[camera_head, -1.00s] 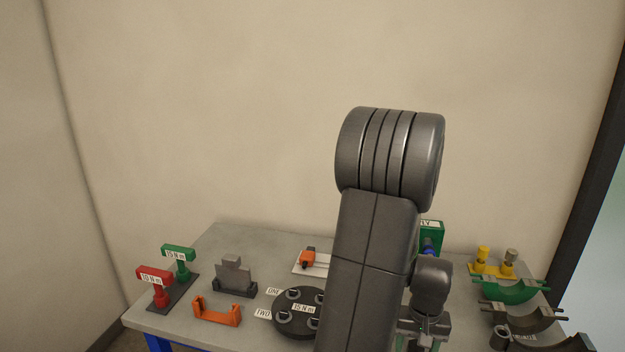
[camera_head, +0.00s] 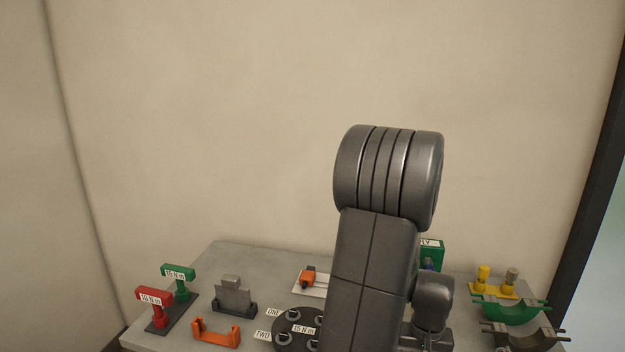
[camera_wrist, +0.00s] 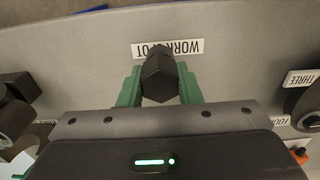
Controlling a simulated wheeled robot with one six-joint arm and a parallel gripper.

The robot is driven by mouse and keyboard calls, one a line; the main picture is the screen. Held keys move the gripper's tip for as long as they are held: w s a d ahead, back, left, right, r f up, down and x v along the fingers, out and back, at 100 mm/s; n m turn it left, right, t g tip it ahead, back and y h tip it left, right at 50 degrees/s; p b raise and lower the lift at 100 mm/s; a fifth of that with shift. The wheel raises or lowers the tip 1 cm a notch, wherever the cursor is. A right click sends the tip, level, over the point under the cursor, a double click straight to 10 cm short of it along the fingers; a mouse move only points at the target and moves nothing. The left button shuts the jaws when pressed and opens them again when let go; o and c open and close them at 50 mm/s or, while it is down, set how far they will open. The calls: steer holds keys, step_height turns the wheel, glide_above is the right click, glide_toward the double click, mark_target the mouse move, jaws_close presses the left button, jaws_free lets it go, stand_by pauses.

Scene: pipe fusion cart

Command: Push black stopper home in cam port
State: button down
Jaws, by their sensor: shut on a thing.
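In the wrist view, the green fingers of my gripper (camera_wrist: 158,88) are shut on a black six-sided piece (camera_wrist: 158,76), which looks like the black stopper. It sits between the fingertips over the grey table, beside a white label reading WORK SPOT (camera_wrist: 192,47), which it partly covers. I cannot tell whether the piece touches anything below it. I cannot make out the cam port in either view. In the head view my arm hides the gripper and the held piece.
The head view shows a dark round plate (camera_head: 290,338), an orange bracket (camera_head: 216,333), a grey block (camera_head: 234,295), red (camera_head: 155,297) and green (camera_head: 178,272) T-handles, yellow pegs (camera_head: 483,272) and a green half-clamp (camera_head: 510,310). Bare tabletop (camera_head: 235,258) lies at the back left.

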steer(key=shift+r+p, duration=1.1)
steer(key=shift+r, duration=0.65)
